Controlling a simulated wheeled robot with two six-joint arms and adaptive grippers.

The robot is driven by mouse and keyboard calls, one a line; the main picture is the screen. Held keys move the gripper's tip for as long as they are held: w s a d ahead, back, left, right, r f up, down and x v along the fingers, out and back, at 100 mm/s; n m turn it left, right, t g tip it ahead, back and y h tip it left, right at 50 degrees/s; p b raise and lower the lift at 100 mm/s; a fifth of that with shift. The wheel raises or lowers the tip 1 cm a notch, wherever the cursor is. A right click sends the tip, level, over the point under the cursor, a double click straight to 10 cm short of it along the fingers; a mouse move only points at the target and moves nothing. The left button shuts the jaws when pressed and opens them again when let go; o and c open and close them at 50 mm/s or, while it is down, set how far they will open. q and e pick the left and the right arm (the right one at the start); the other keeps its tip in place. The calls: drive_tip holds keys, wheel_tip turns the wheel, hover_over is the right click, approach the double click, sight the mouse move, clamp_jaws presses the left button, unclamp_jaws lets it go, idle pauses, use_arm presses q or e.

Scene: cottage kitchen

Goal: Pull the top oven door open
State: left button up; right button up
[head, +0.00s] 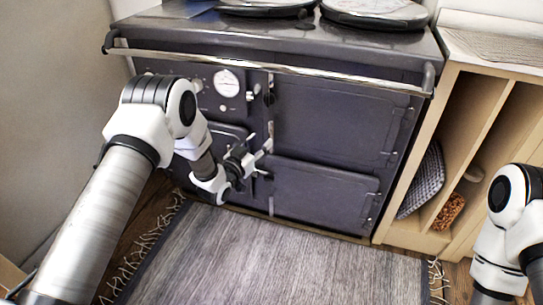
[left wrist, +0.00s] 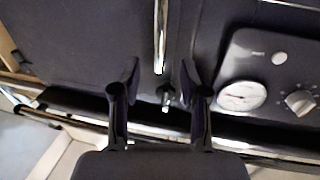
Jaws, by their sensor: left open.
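The top oven door (head: 340,118) is the large dark upper-right door of the range cooker. It looks shut. My left gripper (head: 259,154) is open in front of the door's left edge in the head view. In the left wrist view the scene is turned over, and the top oven door (left wrist: 75,40) fills the left side. A slim chrome handle (left wrist: 161,35) runs up the picture beyond and between the fingertips of the left gripper (left wrist: 160,82). I cannot tell whether the fingers touch anything. My right gripper is out of view.
The lower oven door (head: 320,194) is below. A chrome rail (head: 290,70) runs along the cooker's front top. A round gauge (head: 227,83) sits left of the top door. Wooden shelving (head: 485,110) stands close at the right. A grey rug (head: 270,262) covers the floor in front.

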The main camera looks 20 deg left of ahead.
sight(270, 133)
use_arm(q)
drive_tip(key=shift+w+d, duration=0.1)
drive_tip(key=shift+w, duration=0.35)
drive_tip(key=b+x, duration=0.1)
drive_tip(key=x, duration=0.5)
drive_tip(key=shift+f+b, duration=0.15)
drive_tip(key=shift+b, duration=0.15)
drive_tip(key=shift+w+d, duration=0.1)
drive_tip(key=shift+w, duration=0.3)
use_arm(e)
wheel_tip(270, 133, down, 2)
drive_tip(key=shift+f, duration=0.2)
use_arm(q)
drive_tip(key=shift+c, duration=0.3)
clamp_jaws()
